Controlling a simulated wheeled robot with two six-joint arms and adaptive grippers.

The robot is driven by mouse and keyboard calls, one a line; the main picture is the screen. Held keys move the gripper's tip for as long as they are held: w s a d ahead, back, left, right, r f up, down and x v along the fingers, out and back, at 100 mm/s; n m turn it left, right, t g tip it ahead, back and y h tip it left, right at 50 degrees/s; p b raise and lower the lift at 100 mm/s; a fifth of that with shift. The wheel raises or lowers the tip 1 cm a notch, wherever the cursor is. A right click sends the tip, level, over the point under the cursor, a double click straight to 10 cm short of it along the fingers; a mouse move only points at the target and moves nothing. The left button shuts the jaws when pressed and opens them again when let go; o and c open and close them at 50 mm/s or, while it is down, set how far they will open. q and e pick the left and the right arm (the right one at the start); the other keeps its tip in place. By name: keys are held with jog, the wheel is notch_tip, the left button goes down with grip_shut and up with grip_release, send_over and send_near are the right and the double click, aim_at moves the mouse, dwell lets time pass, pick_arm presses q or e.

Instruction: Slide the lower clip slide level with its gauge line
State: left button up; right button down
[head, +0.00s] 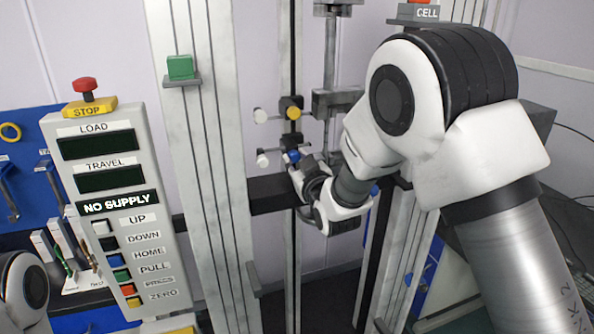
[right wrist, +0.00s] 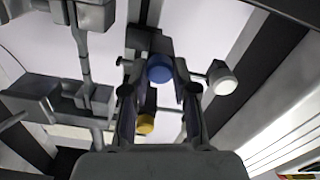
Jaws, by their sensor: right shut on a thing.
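The lower clip slide sits on the dark upright rail, with a blue knob (head: 293,156) and a white-tipped arm (head: 262,160) pointing left. My right gripper (head: 303,166) is shut on the lower clip slide. In the right wrist view its fingers (right wrist: 159,88) stand on both sides of the blue knob (right wrist: 160,68), and the white tip (right wrist: 222,78) shows beside it. The upper clip slide with a yellow knob (head: 291,108) is a little above on the same rail. I cannot make out a gauge line. My left gripper is out of view.
The control panel (head: 110,200) with a red stop button (head: 85,87) stands at the left, its label reading NO SUPPLY. A pale column (head: 205,150) rises between panel and rail. The grips of the testing frame (head: 334,100) are just right of the clips.

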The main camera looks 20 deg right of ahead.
jog(key=c, duration=0.9)
grip_release()
jog(key=shift+w, duration=0.1)
jog(key=s, duration=1.2)
jog(key=shift+d, duration=0.25)
jog(key=shift+f, duration=0.1)
